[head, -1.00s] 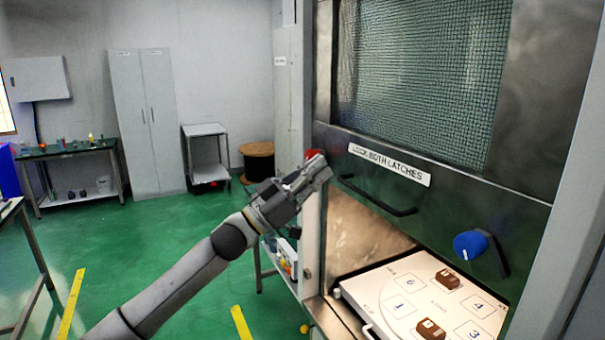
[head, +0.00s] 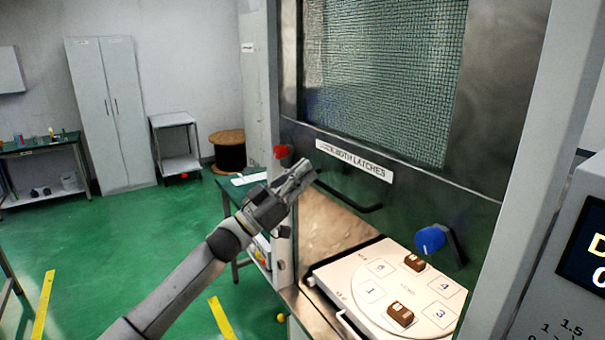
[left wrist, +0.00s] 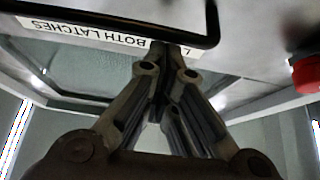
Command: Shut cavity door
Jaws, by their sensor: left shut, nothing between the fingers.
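The cavity door (head: 400,178) is a dark metal panel with a mesh window, raised above an open gap. A black bar handle (head: 350,203) is on its lower part, under a "LOCK BOTH LATCHES" label (head: 354,160). A red knob (head: 281,152) is at the left and a blue knob (head: 430,239) at the right. My left gripper (head: 308,174) is shut and empty at the handle's left end. In the left wrist view its fingertips (left wrist: 170,50) overlap the handle (left wrist: 110,20); I cannot tell whether they touch. My right gripper is out of view.
Below the door, a white numbered tray (head: 350,278) with two brown blocks sticks out of the cavity. A panel with a dark display (head: 588,245) stands at the right. A cabinet (head: 110,115), a cart (head: 178,150) and open green floor lie to the left.

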